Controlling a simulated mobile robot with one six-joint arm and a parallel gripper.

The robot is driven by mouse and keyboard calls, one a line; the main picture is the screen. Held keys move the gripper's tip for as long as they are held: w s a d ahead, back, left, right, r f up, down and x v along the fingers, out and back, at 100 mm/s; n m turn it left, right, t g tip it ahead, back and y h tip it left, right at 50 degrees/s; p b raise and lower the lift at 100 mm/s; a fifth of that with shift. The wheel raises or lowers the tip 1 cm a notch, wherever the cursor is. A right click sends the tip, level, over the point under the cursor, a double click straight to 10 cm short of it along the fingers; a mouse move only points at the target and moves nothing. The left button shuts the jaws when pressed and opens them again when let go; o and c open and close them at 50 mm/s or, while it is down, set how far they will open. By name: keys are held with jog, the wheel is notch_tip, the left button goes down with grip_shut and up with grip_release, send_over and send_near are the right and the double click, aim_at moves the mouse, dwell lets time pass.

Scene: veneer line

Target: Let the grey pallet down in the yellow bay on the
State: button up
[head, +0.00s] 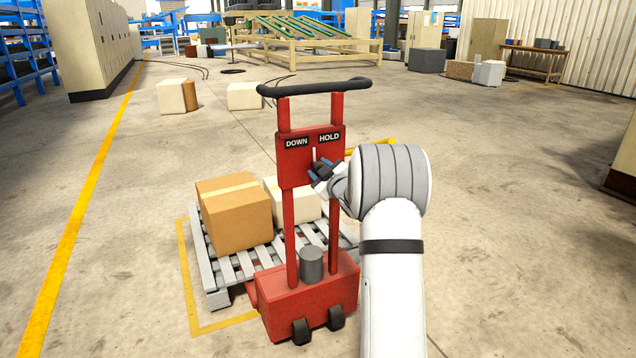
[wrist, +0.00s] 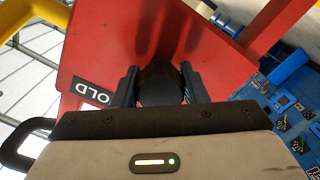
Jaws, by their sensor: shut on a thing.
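The grey pallet (head: 228,272) rests on the red lift truck (head: 308,295), with boxes on it. It lies within the yellow bay outline (head: 188,290); its height off the floor is hard to tell. The truck's red panel (head: 295,168) has DOWN on the left and HOLD on the right. A pale lever (head: 314,154) shows between the labels. My gripper (head: 318,174) is at the panel, just below the labels. In the wrist view, my gripper (wrist: 158,85) is shut on a dark round knob (wrist: 158,84); the fingers partly hide it.
A brown carton (head: 236,220) and a pale box (head: 292,200) sit on the pallet. The truck's black handlebar (head: 314,87) spans above the panel. Pale boxes (head: 176,96) stand farther back on the left. The floor right of my arm is clear.

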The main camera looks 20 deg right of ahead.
jog(key=n+b, duration=0.4)
jog(key=b, duration=0.1)
jog(key=shift+f+n, duration=0.1)
jog(key=shift+n, duration=0.3)
jog(key=shift+n+b, duration=0.7)
jog(key=shift+r, duration=0.2)
jog(key=o, duration=1)
jog(key=shift+c, duration=0.2)
jog(key=s+p, duration=0.1)
jog(key=s, duration=0.6)
jog(key=shift+s+d+p, duration=0.15)
jog(key=shift+s+p, duration=0.15)
jog(key=shift+s, duration=0.1)
